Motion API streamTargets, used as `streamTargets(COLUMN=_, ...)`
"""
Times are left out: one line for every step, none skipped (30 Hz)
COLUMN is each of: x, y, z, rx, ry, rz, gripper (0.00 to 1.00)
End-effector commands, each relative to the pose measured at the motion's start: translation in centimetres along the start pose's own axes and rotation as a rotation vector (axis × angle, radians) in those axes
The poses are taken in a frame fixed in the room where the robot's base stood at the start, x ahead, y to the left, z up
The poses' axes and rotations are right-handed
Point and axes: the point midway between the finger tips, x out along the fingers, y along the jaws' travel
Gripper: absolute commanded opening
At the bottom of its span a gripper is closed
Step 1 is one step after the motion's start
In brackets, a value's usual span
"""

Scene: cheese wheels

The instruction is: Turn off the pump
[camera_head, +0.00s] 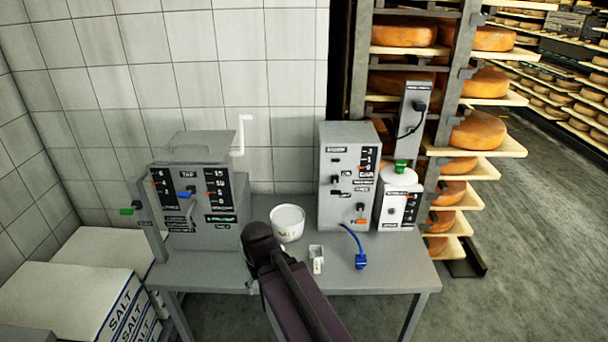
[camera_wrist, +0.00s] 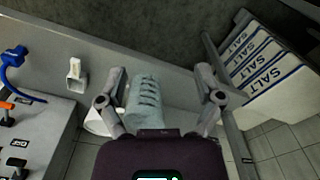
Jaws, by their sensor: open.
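The left unit (camera_head: 205,242) has a top label that seems to read TAP, a blue lever and a green-tipped handle. The middle unit (camera_head: 332,208) has small switches and an orange lever (camera_head: 361,221); in the wrist view an orange lever (camera_wrist: 25,94) shows at the left edge. The small right unit (camera_head: 397,222) has a dark knob and a green part on top. I cannot read which unit is the pump. My gripper (camera_wrist: 160,75) is open, with its fingers spread above the table; the head view does not show its fingers.
A white bucket (camera_head: 287,222), a small white container (camera_head: 317,260) and a blue hose end (camera_head: 361,261) are on the table. A pale ribbed object (camera_wrist: 146,98) shows between my fingers. Salt packs (camera_head: 75,290) lie left. Cheese shelves (camera_head: 490,142) stand right; floor there is free.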

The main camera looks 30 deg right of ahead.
Motion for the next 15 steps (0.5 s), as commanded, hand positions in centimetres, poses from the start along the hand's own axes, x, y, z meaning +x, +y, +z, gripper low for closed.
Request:
streamTargets(x=0.4, y=0.2, z=-0.3, rx=0.004, ry=0.012, rz=0.000, gripper=0.89)
streamTargets(x=0.6, y=0.3, z=-0.5, rx=0.007, ry=0.021, rz=0.000, gripper=0.89)
streamTargets(x=1.0, y=0.5, z=-0.9, rx=0.011, ry=0.039, rz=0.001, gripper=0.89)
streamTargets(x=1.2, y=0.7, z=-1.2, rx=0.015, ry=0.053, rz=0.001, gripper=0.89)
streamTargets(x=1.6, y=1.0, z=-1.6, rx=0.020, ry=0.072, rz=0.002, gripper=0.89)
streamTargets(x=2.1, y=1.4, z=-2.2, rx=0.028, ry=0.100, rz=0.003, gripper=0.89)
streamTargets(x=2.4, y=1.7, z=-2.7, rx=0.035, ry=0.124, rz=0.004, gripper=0.89)
streamTargets(x=2.8, y=2.1, z=-3.2, rx=0.042, ry=0.150, rz=0.005, gripper=0.89)
streamTargets(x=3.4, y=2.7, z=-4.0, rx=0.052, ry=0.188, rz=0.007, gripper=0.89)
streamTargets(x=3.8, y=3.1, z=-4.6, rx=0.059, ry=0.220, rz=0.009, gripper=0.89)
streamTargets(x=4.2, y=3.6, z=-5.3, rx=0.068, ry=0.252, rz=0.012, gripper=0.89)
streamTargets(x=4.7, y=4.3, z=-6.2, rx=0.080, ry=0.298, rz=0.015, gripper=0.89)
streamTargets(x=5.0, y=4.9, z=-6.9, rx=0.089, ry=0.334, rz=0.018, gripper=0.89)
streamTargets(x=5.4, y=5.4, z=-7.6, rx=0.098, ry=0.370, rz=0.022, gripper=0.89)
streamTargets(x=5.8, y=6.2, z=-8.4, rx=0.110, ry=0.417, rz=0.027, gripper=0.89)
